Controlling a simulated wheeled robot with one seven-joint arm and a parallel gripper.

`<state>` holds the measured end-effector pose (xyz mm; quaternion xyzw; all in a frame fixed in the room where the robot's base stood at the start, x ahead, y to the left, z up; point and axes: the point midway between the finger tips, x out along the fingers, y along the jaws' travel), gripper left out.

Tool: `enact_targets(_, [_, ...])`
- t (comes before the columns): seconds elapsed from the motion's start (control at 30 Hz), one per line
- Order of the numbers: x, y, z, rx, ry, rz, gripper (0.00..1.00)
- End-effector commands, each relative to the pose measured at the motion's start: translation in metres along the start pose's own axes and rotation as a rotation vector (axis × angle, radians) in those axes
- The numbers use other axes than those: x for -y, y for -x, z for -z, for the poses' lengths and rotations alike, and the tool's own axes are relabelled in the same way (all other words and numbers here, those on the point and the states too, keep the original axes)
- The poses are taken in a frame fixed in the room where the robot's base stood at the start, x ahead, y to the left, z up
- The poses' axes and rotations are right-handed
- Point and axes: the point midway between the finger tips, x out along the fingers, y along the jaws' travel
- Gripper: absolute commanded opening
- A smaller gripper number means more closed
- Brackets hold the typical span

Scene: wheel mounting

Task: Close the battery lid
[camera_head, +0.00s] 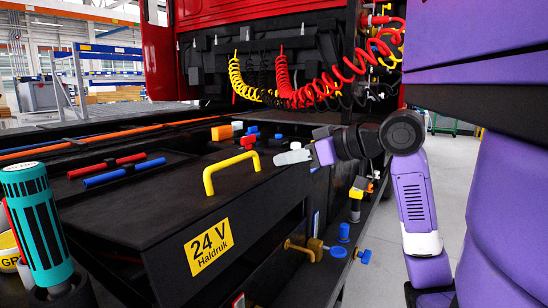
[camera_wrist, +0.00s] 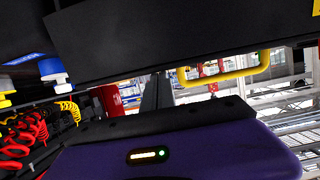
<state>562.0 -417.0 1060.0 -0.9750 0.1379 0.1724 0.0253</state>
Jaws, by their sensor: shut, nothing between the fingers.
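The black battery lid (camera_head: 150,210) carries a yellow handle (camera_head: 230,171) and a yellow "24 V Haldruk" label (camera_head: 208,245). A dark open gap shows below its front edge; I cannot tell exactly how far it is tilted. My gripper (camera_head: 293,157) has its light grey fingers together, empty, just right of the handle near the lid's far right corner. I cannot tell whether they touch the lid. In the wrist view the lid (camera_wrist: 180,35) spans the top, and the handle (camera_wrist: 232,70) hangs at its edge. The fingertips do not show clearly there.
A teal cylinder (camera_head: 38,220) stands at the left. Coiled red and yellow hoses (camera_head: 300,92) hang on the red truck cab (camera_head: 255,12). Valves (camera_head: 315,248) protrude below right. Floor is clear at the right.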

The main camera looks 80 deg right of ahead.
Motion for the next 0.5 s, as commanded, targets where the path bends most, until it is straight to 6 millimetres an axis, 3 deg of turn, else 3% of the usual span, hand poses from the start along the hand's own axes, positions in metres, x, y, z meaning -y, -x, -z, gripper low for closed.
enact_targets(0.03, [-0.002,-0.005,-0.020,0.000,0.000,0.001,0.00])
enact_targets(0.2, [-0.004,-0.010,-0.051,-0.005,-0.001,0.002,0.00])
enact_targets(0.5, [-0.005,-0.018,-0.083,-0.105,0.000,0.002,0.00])
